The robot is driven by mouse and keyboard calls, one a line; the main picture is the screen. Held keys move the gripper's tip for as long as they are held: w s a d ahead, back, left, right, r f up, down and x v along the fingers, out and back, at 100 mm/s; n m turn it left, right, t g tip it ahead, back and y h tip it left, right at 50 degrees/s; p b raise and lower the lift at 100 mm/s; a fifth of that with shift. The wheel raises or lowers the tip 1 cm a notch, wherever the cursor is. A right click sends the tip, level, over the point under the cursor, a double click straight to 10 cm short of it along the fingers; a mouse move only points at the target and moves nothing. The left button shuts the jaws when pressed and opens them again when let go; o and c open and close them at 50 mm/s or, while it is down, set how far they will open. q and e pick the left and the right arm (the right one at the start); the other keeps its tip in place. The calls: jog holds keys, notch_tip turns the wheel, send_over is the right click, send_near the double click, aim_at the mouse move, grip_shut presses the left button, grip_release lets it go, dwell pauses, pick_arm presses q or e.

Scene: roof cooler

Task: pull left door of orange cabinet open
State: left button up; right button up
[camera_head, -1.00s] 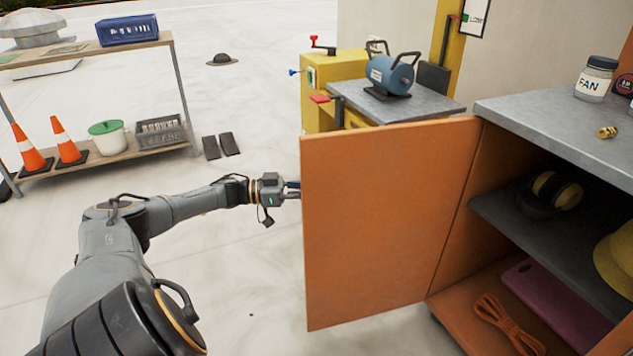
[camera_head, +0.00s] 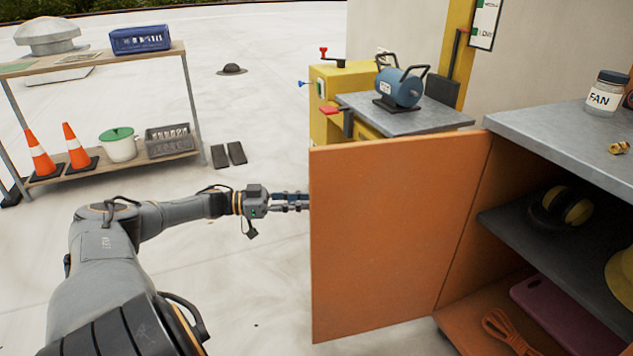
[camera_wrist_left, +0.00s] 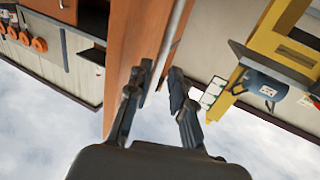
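The orange cabinet's left door (camera_head: 395,235) stands wide open, its inner face toward the head camera. The door (camera_wrist_left: 122,50) shows edge-on in the left wrist view, with a long pale handle bar (camera_wrist_left: 178,40) along it. My left gripper (camera_head: 306,202) is at the door's free edge, and its fingertips are hidden behind the door in the head view. In the left wrist view the two fingers (camera_wrist_left: 160,72) are apart, with the bar passing between them; I cannot tell whether either touches it. My right gripper is not in view.
The cabinet's grey shelf (camera_head: 545,235) holds earmuffs (camera_head: 562,207); an orange cord (camera_head: 510,330) lies below. A yellow unit (camera_head: 338,75) and a grey table with a blue motor (camera_head: 400,88) stand behind the door. A rack (camera_head: 125,160) stands left. Floor between is mostly clear.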

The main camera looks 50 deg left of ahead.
pick_arm(q)
jog(key=v, duration=0.6)
jog(key=shift+s+a, duration=0.2)
jog(key=shift+s, duration=0.05)
dwell(0.3)
